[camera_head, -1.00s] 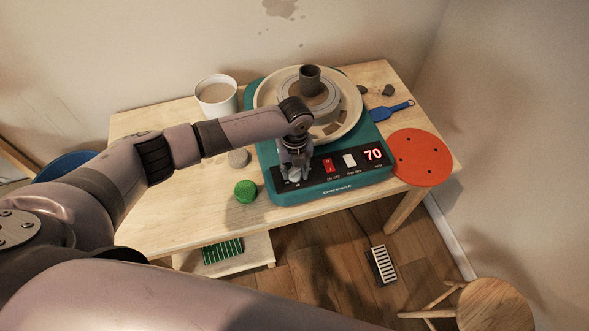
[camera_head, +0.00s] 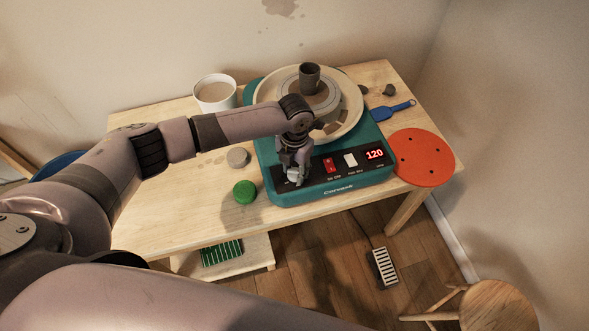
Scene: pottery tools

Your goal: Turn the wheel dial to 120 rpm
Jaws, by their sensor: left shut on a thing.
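The teal pottery wheel (camera_head: 345,193) stands on the wooden table. Its red display (camera_head: 375,154) reads 120. My left gripper (camera_head: 294,178) points down at the left end of the dark control panel and is shut on the light-coloured dial (camera_head: 293,175). The fingers hide most of the dial. A red switch (camera_head: 329,165) and a white switch (camera_head: 350,160) sit to the right of the dial. A small dark clay cylinder (camera_head: 309,78) stands on the wheel head inside the cream splash pan (camera_head: 350,125). My right gripper is not in view.
A white bucket (camera_head: 216,95) stands behind the arm. A green lump (camera_head: 245,192) and a grey lump (camera_head: 237,158) lie left of the wheel. A red round bat (camera_head: 422,158) and a blue tool (camera_head: 390,110) lie right. A stool (camera_head: 495,305) and pedal (camera_head: 382,268) are below.

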